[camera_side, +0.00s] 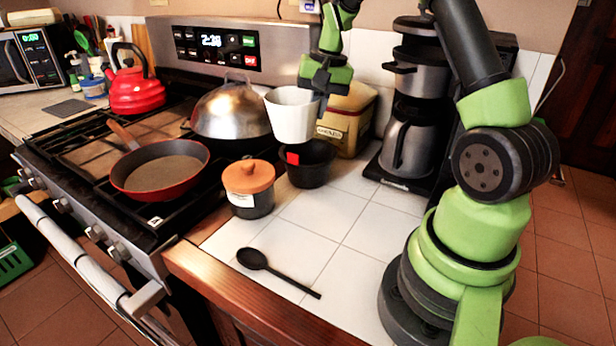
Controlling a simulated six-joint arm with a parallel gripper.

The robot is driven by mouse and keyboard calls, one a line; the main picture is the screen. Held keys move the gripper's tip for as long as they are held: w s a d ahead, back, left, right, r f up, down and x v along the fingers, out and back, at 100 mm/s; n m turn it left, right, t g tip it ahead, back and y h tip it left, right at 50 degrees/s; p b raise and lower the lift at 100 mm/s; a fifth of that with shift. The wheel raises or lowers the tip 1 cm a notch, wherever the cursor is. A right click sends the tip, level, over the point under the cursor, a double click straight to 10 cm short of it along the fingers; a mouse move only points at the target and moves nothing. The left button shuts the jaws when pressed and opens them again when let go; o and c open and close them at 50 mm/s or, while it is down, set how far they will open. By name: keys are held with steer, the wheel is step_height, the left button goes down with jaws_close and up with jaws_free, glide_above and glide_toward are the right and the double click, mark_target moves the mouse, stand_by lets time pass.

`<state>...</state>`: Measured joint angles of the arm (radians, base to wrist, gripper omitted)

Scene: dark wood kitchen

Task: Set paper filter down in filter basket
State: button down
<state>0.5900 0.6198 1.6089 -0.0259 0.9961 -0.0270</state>
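The paper filter (292,117) is a white, upright, cup-like shape in the side view. My gripper (321,98) is at its right rim and appears shut on it, though the fingertips are partly hidden. The filter basket (311,170) is a black round bowl with a red tag, standing on the white tiled counter. The filter is above the basket and slightly to its left in the picture. Its lower end overlaps the basket's rim in the view, so I cannot tell whether they touch.
A coffee maker (416,110) stands right of the basket, with a yellow tin (347,118) behind it. A lidded jar (250,188) is to its left. A black spoon (277,271) lies in front. The stove holds a metal dome (230,112), red pan (160,172) and kettle (135,90).

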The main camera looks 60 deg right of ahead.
steer(key=d+m, duration=0.2)
steer(key=d, duration=0.2)
glide_above(328, 148)
steer(key=s+a, duration=0.2)
steer(key=a, duration=0.1)
step_height(328, 148, down, 6)
steer(key=shift+m, duration=0.3)
steer(key=shift+w+a+f, duration=0.1)
steer(key=shift+w+f, duration=0.05)
steer(key=shift+f, duration=1.9)
steer(key=shift+f, duration=0.6)
steer(key=c, duration=1.3)
jaws_free()
steer(key=shift+c, duration=0.2)
